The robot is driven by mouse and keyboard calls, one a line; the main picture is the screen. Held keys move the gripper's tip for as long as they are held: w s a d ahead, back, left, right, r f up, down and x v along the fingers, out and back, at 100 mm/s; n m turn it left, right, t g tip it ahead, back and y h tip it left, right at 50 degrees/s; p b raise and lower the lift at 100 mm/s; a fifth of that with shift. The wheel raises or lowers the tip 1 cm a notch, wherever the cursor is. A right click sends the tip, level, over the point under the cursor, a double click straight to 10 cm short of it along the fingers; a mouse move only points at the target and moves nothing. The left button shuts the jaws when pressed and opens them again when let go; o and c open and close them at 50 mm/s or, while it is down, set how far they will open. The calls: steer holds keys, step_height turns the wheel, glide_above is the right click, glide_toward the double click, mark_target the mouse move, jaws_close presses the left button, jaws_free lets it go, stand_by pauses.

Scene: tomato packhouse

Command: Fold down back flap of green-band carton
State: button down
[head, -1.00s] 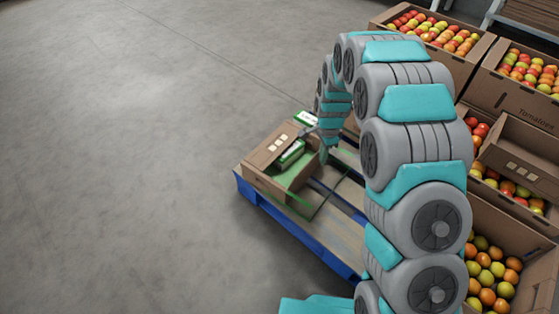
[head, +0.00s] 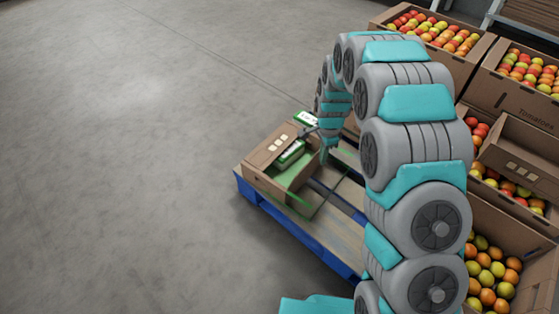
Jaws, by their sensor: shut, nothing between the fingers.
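The open carton (head: 262,185) sits on the blue-edged pallet (head: 300,230). It is brown with green inside, and a green-and-white pack (head: 291,154) shows in it. A brown flap (head: 268,148) with pale square marks stands tilted along its far left side. I cannot tell for sure whether this is the back flap. Green lines show on the pallet beside the carton. My gripper (head: 309,132) is shut and empty, at the carton's far right end, close to the flap's upper end. Its fingertips are small and partly hidden, so contact with the flap is unclear.
Large cartons of tomatoes (head: 490,275) stand along the right, one with a raised flap (head: 520,160). Another green-and-white pack (head: 306,118) shows behind my gripper. My arm hides the pallet's right part. The grey floor (head: 120,160) at left is clear.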

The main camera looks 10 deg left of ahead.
steer(key=w+a+f, duration=0.2)
steer(key=w+a, duration=0.3)
steer(key=a, duration=0.4)
steer(key=shift+a+f, duration=0.4)
stand_by(1.8)
steer(key=shift+w+f, duration=0.1)
step_height(320, 180, up, 8)
steer(key=p, duration=0.1)
stand_by(0.7)
stand_by(0.4)
